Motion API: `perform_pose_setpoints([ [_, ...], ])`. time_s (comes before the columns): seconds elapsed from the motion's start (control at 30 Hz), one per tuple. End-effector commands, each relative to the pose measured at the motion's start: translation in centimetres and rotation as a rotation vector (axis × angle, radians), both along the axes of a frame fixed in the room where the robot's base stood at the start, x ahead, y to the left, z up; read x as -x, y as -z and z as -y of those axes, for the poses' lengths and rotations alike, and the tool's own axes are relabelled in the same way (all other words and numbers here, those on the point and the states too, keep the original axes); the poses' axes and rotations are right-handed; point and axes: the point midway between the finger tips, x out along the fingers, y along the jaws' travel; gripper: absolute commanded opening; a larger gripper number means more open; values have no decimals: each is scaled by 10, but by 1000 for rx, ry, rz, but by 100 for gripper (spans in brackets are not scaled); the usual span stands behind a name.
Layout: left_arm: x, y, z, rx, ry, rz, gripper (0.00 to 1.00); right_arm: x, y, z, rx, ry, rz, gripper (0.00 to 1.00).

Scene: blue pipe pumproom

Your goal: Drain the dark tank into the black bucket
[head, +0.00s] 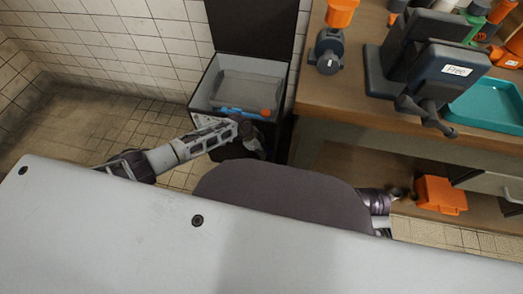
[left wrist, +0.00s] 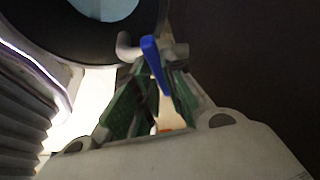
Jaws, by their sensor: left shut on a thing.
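The dark tank (head: 222,62) stands left of the workbench with its dark lid (head: 250,25) raised; pale liquid shows inside. My left gripper (head: 253,143) is low at the tank's front. In the left wrist view its green-padded fingers (left wrist: 160,85) are closed around a small tap with a blue lever (left wrist: 151,58). The black bucket (left wrist: 150,40) shows there as a round dark rim at upper left, with light blue inside. In the head view I cannot make the bucket out behind my arm. My right gripper (head: 398,193) is partly hidden beside the bench; its jaws are unclear.
A blue bar with an orange end (head: 240,111) lies at the tank's front edge. The wooden bench (head: 330,95) holds dark machines (head: 430,75), a teal tray (head: 490,105) and bottles. An orange box (head: 440,195) sits below. The tiled floor at left is clear.

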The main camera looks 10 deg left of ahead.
Motion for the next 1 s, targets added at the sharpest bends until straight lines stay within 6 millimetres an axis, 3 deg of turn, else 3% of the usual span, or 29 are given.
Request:
perform_pose_setpoints([
  [0.4,0,0,0,0,6,0,0,-3,-5,0,-2,-1,13,40],
  [0.43,0,0,0,0,6,0,16,-3,-4,0,-2,-1,13,40],
  [0.57,0,0,0,0,6,0,33,-3,-3,0,-1,-1,10,40],
  [1.0,0,-1,-1,0,5,0,34,-4,-3,-1,-3,-1,13,40],
])
